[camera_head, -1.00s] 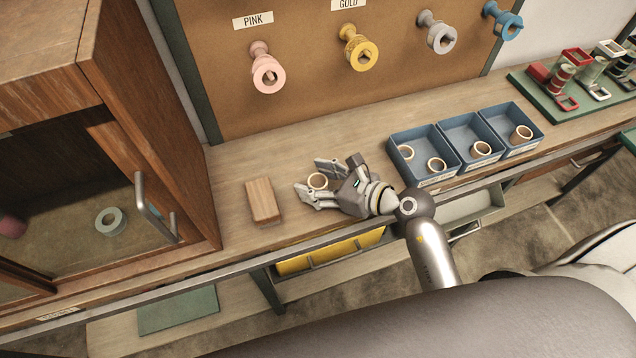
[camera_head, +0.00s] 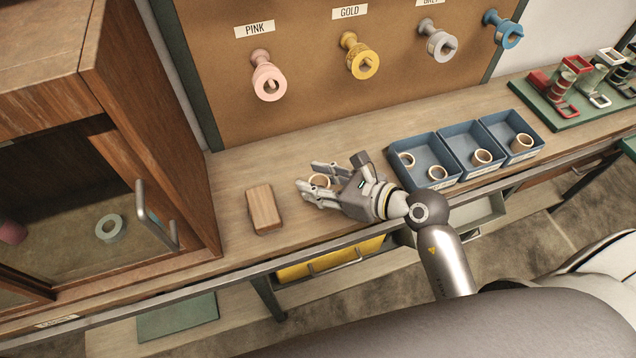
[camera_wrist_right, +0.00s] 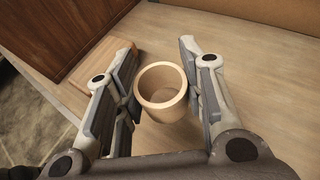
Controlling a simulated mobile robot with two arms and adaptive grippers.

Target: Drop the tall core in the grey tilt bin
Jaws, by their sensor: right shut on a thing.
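A tan cardboard core (camera_head: 319,181) stands on the wooden counter between the fingers of my right gripper (camera_head: 318,185). In the right wrist view the core (camera_wrist_right: 162,92) is upright with its open, hollow end facing up, and the right gripper (camera_wrist_right: 158,95) is shut on it. The grey tilt bin (camera_head: 478,212) is under the counter's front edge, right of a yellow bin (camera_head: 330,259); my right arm hides part of it. My left gripper is not in view.
A wooden block (camera_head: 263,208) lies left of my right gripper. Blue trays (camera_head: 425,148) holding several cores stand to its right. A wooden cabinet (camera_head: 140,110) bounds the left side. The counter's front rail (camera_head: 240,262) runs between the gripper and the bins.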

